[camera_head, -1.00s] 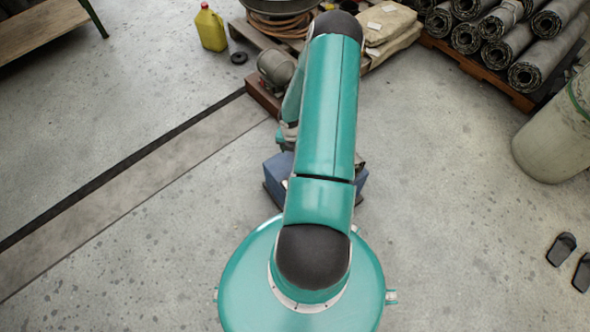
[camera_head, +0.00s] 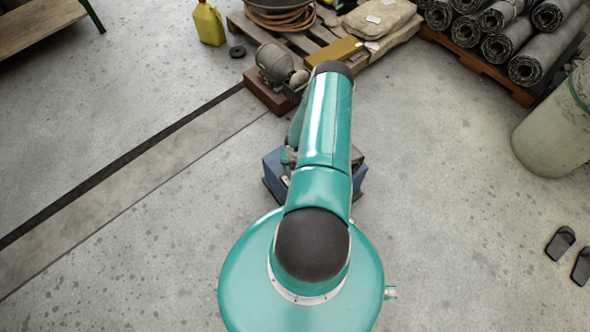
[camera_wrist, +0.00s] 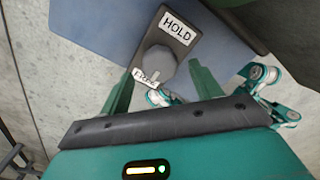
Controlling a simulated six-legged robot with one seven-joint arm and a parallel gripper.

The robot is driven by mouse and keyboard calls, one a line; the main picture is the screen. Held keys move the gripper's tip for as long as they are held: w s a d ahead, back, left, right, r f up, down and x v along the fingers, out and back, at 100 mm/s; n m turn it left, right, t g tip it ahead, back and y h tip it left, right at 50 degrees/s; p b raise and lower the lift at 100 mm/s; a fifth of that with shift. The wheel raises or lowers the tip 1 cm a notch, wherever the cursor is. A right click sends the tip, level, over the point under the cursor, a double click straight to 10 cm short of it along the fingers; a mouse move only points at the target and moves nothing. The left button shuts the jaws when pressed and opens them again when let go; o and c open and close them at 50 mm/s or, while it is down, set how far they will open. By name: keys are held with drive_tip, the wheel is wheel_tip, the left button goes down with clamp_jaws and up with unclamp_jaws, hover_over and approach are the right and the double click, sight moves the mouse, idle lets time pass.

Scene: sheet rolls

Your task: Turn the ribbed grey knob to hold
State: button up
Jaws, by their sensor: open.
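The grey knob (camera_wrist: 158,62) sits on a dark plate in the wrist view. A white label reading HOLD (camera_wrist: 178,27) is above it, and a label that seems to read FREE (camera_wrist: 146,76) is at its lower left. A small pale mark shows at the knob's lower edge, near the FREE label. My gripper (camera_wrist: 164,72) is open, its two green fingers apart to the left and right of the knob in the picture. I cannot tell whether they touch it. In the head view my arm hides the knob and gripper.
A blue box (camera_head: 273,176) stands under my arm. A grey motor-like unit (camera_head: 273,62) on a brown block and a pallet with sacks (camera_head: 378,17) lie beyond. Sheet rolls (camera_head: 525,68) are at the upper right, a pale bin (camera_head: 550,140) at the right. Open floor lies on both sides.

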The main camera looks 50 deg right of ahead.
drive_tip(key=shift+f, duration=0.95)
drive_tip(key=shift+c, duration=0.4)
drive_tip(key=c, duration=0.9)
